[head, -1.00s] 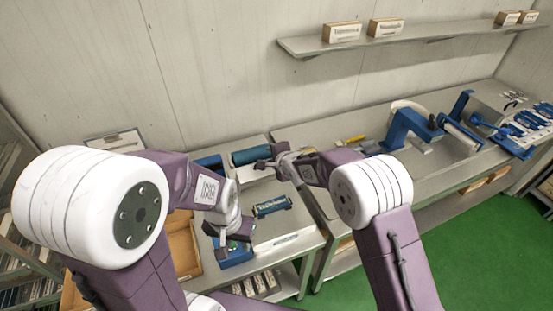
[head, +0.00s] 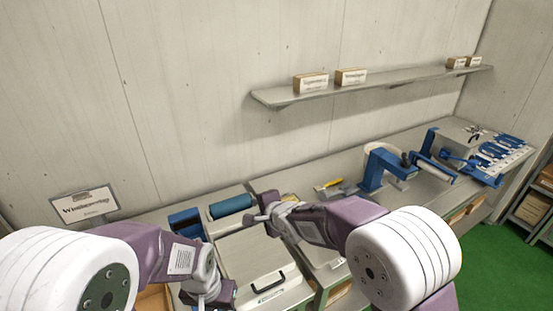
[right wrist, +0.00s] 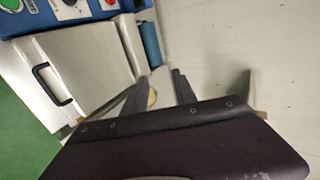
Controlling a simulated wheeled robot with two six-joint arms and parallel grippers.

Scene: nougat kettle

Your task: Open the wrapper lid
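The wrapper's lid (head: 245,252) is a flat light-grey panel with a black bar handle (head: 268,284) near its front edge; it looks closed. In the right wrist view the lid (right wrist: 85,58) and handle (right wrist: 48,86) are at the left. My right gripper (head: 262,208) is beyond the lid's far right corner, beside the blue roll (head: 231,204). The right wrist view shows its two fingers (right wrist: 160,76) apart with nothing clearly between them. My left gripper (head: 222,293) is low at the lid's left side; its fingers are too unclear to read.
A wall shelf (head: 370,86) with small boxes hangs above the bench. A blue machine (head: 380,168) stands farther right on the bench. A sign (head: 84,204) stands at the back left.

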